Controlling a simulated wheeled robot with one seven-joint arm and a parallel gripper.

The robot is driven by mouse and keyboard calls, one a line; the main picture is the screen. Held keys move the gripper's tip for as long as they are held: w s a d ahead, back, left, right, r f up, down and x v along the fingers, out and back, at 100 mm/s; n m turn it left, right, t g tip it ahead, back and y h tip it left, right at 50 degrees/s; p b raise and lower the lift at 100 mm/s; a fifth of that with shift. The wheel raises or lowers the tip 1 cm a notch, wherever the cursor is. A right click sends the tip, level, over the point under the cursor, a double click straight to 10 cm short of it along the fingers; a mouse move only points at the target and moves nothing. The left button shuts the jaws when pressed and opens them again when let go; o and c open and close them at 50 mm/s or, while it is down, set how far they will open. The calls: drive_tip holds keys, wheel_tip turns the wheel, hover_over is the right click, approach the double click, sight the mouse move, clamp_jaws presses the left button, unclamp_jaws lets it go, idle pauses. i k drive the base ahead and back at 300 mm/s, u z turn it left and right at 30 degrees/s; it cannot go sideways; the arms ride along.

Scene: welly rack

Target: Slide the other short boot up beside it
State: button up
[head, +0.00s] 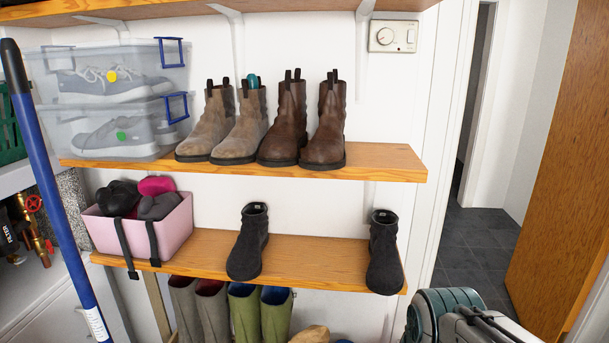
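Two short black boots stand upright on the lower wooden shelf (310,262). One short boot (248,245) is left of the shelf's middle, with its toe towards me. The other short boot (385,255) stands at the shelf's right end, its toe close to the front edge. A wide bare stretch of shelf lies between them. My gripper is not in view, so whether it is open or shut does not show.
A pink bin (180,232) with dark straps fills the shelf's left end. Brown boots (325,125) and tan boots (243,125) stand on the shelf above (385,160). Tall wellies (245,312) stand below. A blue pole (55,190) rises at the left.

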sight(244, 264)
drive_tip(key=u, duration=0.6)
drive_tip(key=k, duration=0.65)
drive_tip(key=u, duration=0.75)
drive_tip(key=i, duration=1.2)
drive_tip(key=z, duration=0.4)
